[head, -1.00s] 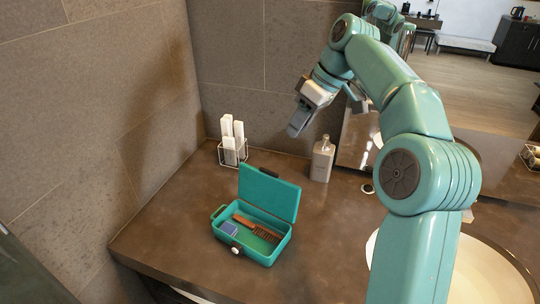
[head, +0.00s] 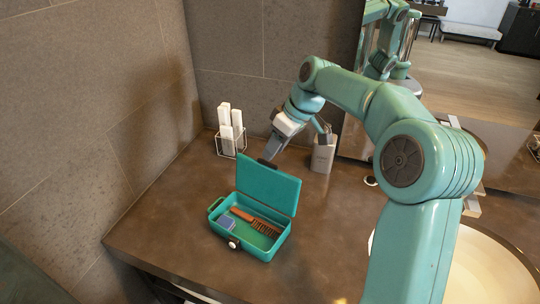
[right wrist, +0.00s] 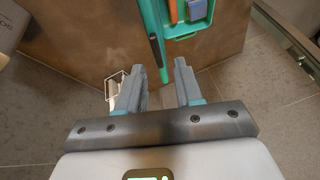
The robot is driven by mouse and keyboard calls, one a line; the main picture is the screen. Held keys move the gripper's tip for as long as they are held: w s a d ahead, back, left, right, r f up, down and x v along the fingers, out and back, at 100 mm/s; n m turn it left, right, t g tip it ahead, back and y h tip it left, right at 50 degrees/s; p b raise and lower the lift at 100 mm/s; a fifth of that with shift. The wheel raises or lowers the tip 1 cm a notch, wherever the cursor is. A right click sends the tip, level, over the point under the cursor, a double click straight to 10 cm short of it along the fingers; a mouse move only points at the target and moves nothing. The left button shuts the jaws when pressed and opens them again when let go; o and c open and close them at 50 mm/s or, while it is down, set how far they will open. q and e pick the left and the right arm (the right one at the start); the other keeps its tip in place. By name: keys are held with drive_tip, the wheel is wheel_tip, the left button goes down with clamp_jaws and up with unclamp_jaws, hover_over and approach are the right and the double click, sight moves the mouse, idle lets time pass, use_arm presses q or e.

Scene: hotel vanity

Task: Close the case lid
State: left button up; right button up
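The teal case (head: 265,252) stands on the brown counter with its lid (head: 268,185) raised, leaning slightly back. The lid also shows nearly edge-on in the right wrist view (right wrist: 150,32). A brown brush (head: 258,220) and a small blue item (head: 226,223) lie inside the case. My left gripper is out of view.
A wire holder with white rolled items (head: 230,132) stands behind the case, near the wall. A grey bottle (head: 323,153) stands close to the right of my gripper. A white basin (head: 470,265) is at right. Counter space in front of the case is clear.

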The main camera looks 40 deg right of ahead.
sight(265, 161)
drive_tip(key=x, duration=0.3)
drive_tip(key=shift+w+f, duration=0.25)
drive_tip(key=shift+w, duration=0.05)
drive_tip(key=shift+s+d, duration=0.1)
drive_tip(key=shift+s, duration=0.1)
drive_tip(key=shift+w, duration=0.15)
clamp_jaws()
idle(0.9)
